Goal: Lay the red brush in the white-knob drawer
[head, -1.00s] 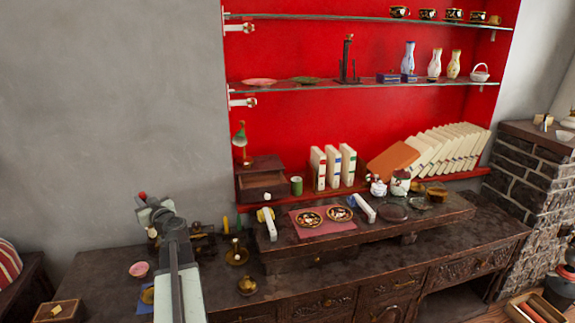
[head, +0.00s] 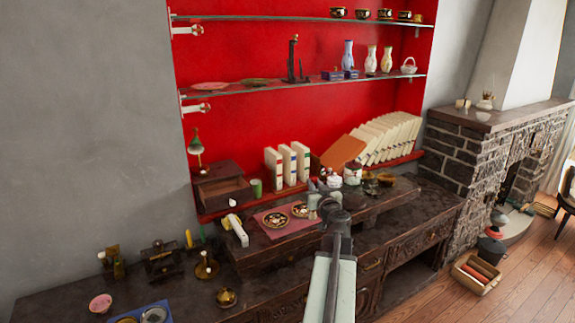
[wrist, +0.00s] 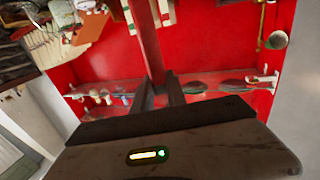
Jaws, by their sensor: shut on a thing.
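My gripper (wrist: 160,94) is shut on the red brush (wrist: 148,40), whose long red shaft runs up and away from the fingers in the wrist view. A small white knob (head: 232,202) shows at the drawer's front. My gripper is well to the right of the drawer and apart from it.
A green cup (head: 256,188) and upright white books (head: 287,166) stand right of the chest. A white block (head: 238,230) and a pink mat (head: 277,222) with plates lie in front. A green lamp (head: 195,145) stands behind. Brass pieces crowd the lower left.

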